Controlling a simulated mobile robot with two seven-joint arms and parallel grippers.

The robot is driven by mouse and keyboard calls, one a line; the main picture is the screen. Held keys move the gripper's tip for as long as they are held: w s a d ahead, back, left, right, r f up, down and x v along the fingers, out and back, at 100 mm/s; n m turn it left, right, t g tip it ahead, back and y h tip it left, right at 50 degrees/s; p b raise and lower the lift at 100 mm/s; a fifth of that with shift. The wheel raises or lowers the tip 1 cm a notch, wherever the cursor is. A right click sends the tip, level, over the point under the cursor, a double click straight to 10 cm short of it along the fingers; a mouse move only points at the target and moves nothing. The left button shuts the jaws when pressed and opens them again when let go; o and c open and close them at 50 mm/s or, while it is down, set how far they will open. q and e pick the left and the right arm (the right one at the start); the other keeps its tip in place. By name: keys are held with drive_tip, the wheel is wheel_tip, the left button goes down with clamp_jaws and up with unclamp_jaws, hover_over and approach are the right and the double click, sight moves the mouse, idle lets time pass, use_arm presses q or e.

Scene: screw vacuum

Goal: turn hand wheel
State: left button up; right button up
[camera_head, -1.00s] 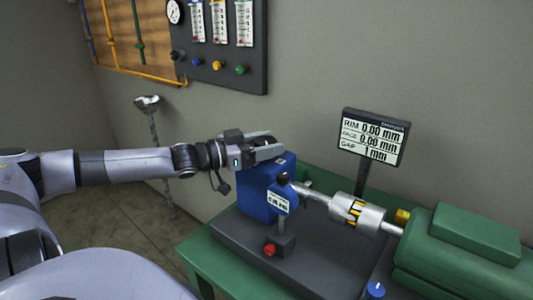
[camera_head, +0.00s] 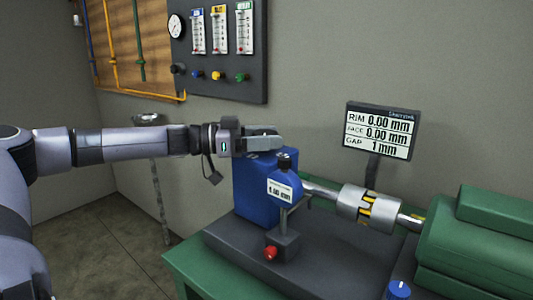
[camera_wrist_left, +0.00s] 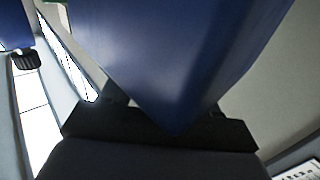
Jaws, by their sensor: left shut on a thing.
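A blue block-shaped housing (camera_head: 256,190) stands on the dark base plate, with a shaft and a silver coupling (camera_head: 368,209) to its right. My left gripper (camera_head: 274,141) lies level at the top of the housing. It is shut, and the blue body (camera_wrist_left: 175,60) fills the left wrist view right at the dark gripper (camera_wrist_left: 165,130). The exact contact is hidden. I cannot clearly make out a hand wheel in either view. My right gripper is not in view.
A display (camera_head: 381,130) reads rim 0.00, face 0.00, gap 1 mm. A green motor (camera_head: 480,240) is at right. A flowmeter panel (camera_head: 218,88) hangs on the wall behind.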

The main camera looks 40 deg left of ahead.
use_arm(q)
drive_tip(key=shift+f+m+g+h+b, duration=0.35)
drive_tip(key=shift+m+g+h+b, duration=0.3)
drive_tip(key=shift+b, duration=0.55)
drive_tip(key=shift+m+g+h+b, duration=0.45)
drive_tip(key=shift+g, duration=0.2)
drive_tip(key=shift+r+m+g+h+b, duration=0.2)
drive_tip(key=shift+m+g+h+b, duration=0.15)
drive_tip(key=shift+m+g+h, duration=0.95)
drive_tip(key=shift+m+g, duration=0.1)
drive_tip(key=shift+g, duration=0.5)
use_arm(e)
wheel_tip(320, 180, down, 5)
use_arm(q)
drive_tip(key=shift+s+r+m+g, duration=0.1)
drive_tip(key=shift+m+g, duration=0.3)
drive_tip(key=shift+g, duration=0.1)
drive_tip(key=o, duration=1)
drive_tip(key=shift+c, duration=0.2)
drive_tip(key=v, duration=0.7)
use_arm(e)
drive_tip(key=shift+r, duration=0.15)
